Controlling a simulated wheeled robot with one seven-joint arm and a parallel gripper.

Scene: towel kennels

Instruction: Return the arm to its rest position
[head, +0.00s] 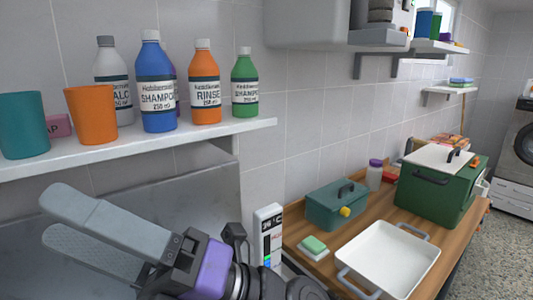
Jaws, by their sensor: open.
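My gripper (75,222) is in the lower left of the head view. Its two long grey fingers point left and stand apart, with nothing between them. It is below the front edge of the white shelf (130,146) and in front of a grey panel. The purple and black wrist part of my arm (215,268) runs toward the bottom middle. The rest of the arm is cut off by the lower edge.
The shelf holds cups, a blue shampoo bottle (157,85), an orange rinse bottle (204,85) and others. A wooden counter (317,232) at right carries a white tray (390,258), a teal box (336,208) and a green box (432,195). Floor shows at far right.

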